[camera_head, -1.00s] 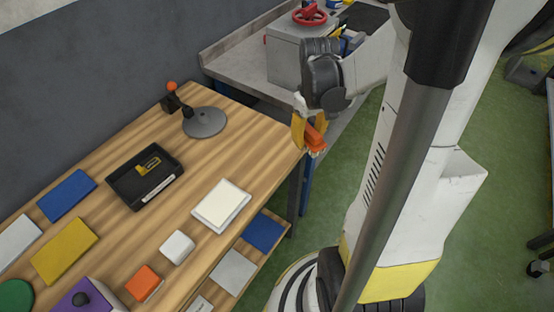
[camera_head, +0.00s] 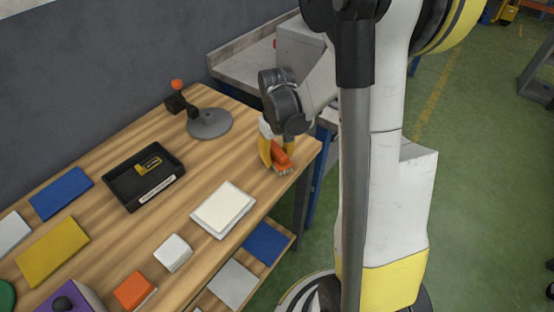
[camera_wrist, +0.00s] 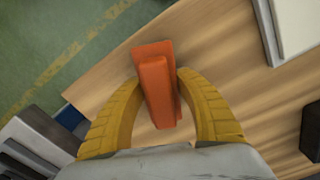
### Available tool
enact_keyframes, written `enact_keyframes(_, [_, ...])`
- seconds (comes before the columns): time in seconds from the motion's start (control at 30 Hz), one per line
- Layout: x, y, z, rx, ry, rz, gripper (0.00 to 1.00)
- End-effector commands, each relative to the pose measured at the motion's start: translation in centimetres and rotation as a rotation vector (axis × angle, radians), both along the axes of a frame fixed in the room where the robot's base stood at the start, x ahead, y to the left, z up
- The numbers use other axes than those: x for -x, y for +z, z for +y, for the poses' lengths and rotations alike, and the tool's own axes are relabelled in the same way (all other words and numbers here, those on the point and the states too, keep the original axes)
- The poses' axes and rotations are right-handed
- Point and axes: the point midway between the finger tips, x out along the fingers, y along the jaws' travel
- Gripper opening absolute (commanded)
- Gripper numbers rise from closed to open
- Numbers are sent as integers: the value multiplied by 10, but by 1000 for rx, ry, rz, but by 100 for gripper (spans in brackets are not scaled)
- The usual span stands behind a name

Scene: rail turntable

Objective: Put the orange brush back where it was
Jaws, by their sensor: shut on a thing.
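The orange brush (camera_head: 281,156) is held between the yellow fingers of my gripper (camera_head: 276,157), over the right end of the wooden table (camera_head: 215,170). In the wrist view the brush (camera_wrist: 157,84) sits between the two curved fingertips (camera_wrist: 158,82), with bare wood and the table's edge behind it. My gripper is shut on it. Whether the brush touches the table is hard to tell. The brush's bristles show as a pale strip at its lower end in the head view.
A white pad (camera_head: 223,208), a black tray (camera_head: 143,178) with a yellow item, and a grey round stand (camera_head: 210,123) are nearby on the table. Blue, yellow, white and orange blocks lie to the left. A grey bench (camera_head: 235,72) stands behind. Wood around the gripper is clear.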

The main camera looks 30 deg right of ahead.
Motion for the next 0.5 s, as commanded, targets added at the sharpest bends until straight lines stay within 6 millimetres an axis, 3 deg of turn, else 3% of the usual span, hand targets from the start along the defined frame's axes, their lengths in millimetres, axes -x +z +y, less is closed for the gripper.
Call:
enact_keyframes(0.3, [0, -3, 0, 0, 0, 0, 14])
enact_keyframes(0.33, [0, -2, 0, 0, 0, 0, 47])
enact_keyframes(0.37, [0, -2, 0, 0, 0, 0, 56])
enact_keyframes(0.4, [0, -1, 0, 0, 0, 0, 62])
enact_keyframes(0.5, [0, -1, 0, 0, 0, 0, 62])
